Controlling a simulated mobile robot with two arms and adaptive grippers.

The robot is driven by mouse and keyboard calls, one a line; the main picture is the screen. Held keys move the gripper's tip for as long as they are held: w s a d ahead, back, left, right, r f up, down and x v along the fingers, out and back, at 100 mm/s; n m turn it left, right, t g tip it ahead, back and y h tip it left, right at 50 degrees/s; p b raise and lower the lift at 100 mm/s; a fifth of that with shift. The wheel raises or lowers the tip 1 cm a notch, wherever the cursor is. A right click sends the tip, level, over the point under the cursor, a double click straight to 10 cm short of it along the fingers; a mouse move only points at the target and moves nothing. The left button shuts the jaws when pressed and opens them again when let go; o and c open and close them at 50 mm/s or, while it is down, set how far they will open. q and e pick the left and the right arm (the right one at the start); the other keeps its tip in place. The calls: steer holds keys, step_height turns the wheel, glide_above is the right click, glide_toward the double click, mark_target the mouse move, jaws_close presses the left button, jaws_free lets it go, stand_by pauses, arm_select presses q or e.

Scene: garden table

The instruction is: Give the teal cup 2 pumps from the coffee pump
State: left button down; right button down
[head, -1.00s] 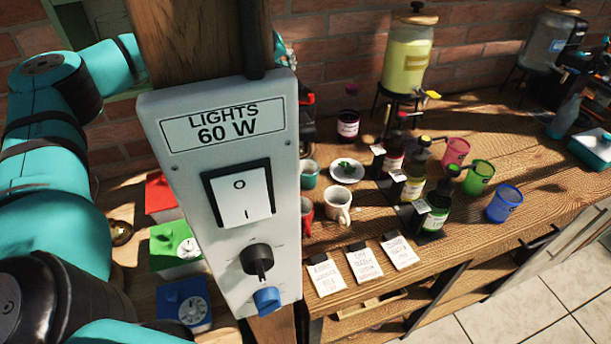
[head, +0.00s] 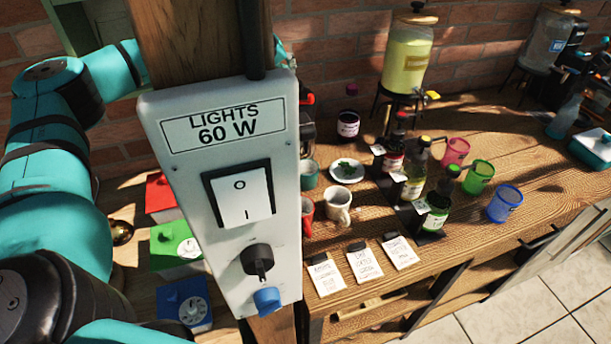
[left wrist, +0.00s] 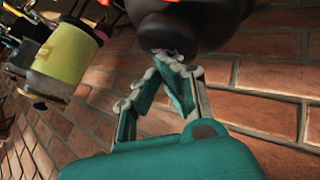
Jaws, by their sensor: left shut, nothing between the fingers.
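The teal cup (head: 309,175) stands on the wooden table just right of the switch post, partly hidden by it. A dark body with a red part (head: 307,99) shows behind the post's right edge; it may be the coffee pump, mostly hidden. My left arm passes behind the post, and a teal piece of it shows on the right side. In the left wrist view my left gripper (left wrist: 172,62) is shut and empty. Its tips are close to a dark rounded body (left wrist: 190,22) with a small knob; I cannot tell whether they touch. My right gripper is not in view.
The switch box (head: 222,190) blocks much of the head view. A white mug (head: 338,206), a red cup (head: 306,215) and a plate (head: 347,171) stand near the teal cup. Several pump bottles, a yellow drink dispenser (head: 408,62) and a blue cup (head: 504,203) are further right.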

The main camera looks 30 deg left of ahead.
arm_select(q)
steer(key=shift+s+f+b, duration=0.1)
steer(key=shift+f+b, duration=0.2)
steer(key=shift+f, duration=0.5)
stand_by(0.6)
steer(key=shift+r, duration=0.1)
steer(key=shift+r+p, duration=1.05)
steer(key=shift+p, duration=0.05)
steer(key=shift+r, duration=0.15)
step_height(320, 180, up, 6)
steer(key=p, duration=0.6)
stand_by(1.3)
